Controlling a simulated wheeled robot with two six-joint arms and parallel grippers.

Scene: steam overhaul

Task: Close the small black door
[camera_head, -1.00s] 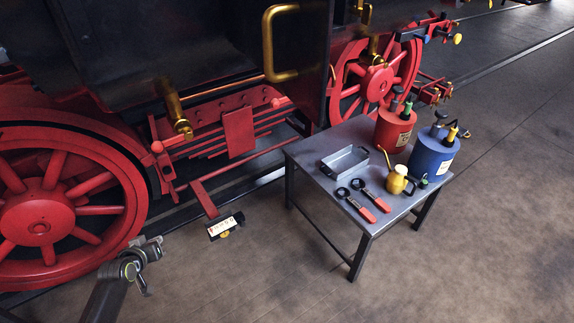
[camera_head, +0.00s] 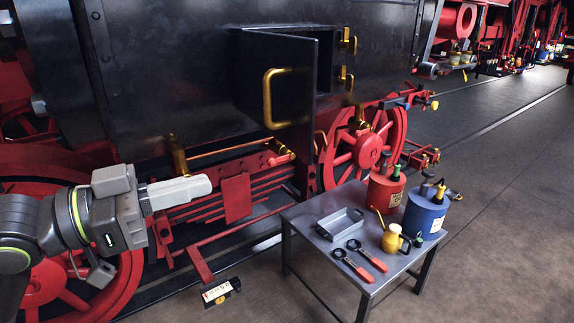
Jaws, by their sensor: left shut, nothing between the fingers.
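The small black door (camera_head: 262,85) is on the side of the black locomotive body and stands swung open toward me. My right gripper is not in view.
A grey metal table (camera_head: 327,257) stands below and right of the door. It holds a red can (camera_head: 384,190), a blue can (camera_head: 423,215), a yellow oil can (camera_head: 391,238), a metal tray (camera_head: 339,228) and red-handled tools (camera_head: 373,257). Open floor lies to the right.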

